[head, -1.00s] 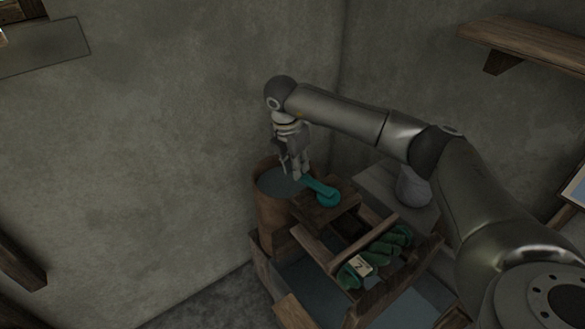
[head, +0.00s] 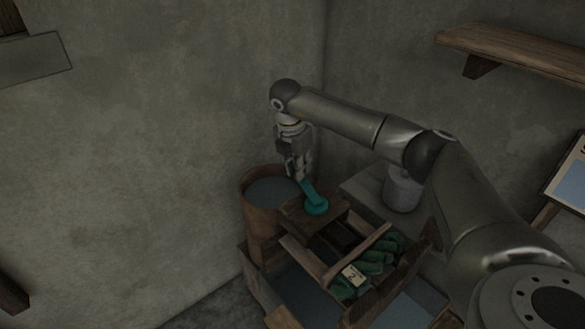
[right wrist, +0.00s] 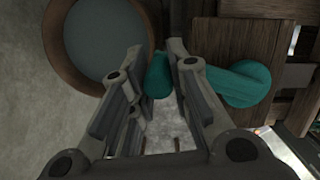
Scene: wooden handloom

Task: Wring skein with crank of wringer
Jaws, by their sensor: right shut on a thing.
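The teal crank (head: 316,205) sits on the wooden block of the wringer (head: 293,213), its arm slanting up and left from its round hub. In the right wrist view the crank's hub (right wrist: 243,84) is right of my fingers and its handle end (right wrist: 157,76) lies between them. My right gripper (head: 299,176) is shut on this handle end, and it also shows in the right wrist view (right wrist: 157,52). I cannot make out a skein on the wringer. Dark green bundles (head: 373,265) lie in the wooden frame in front. My left gripper is not in view.
A round brown tub (head: 247,193) of grey liquid stands left of the wringer. A pale pot (head: 402,190) stands behind to the right. A small numbered tag (head: 353,275) is by the bundles. A shelf (head: 515,49) is on the right wall.

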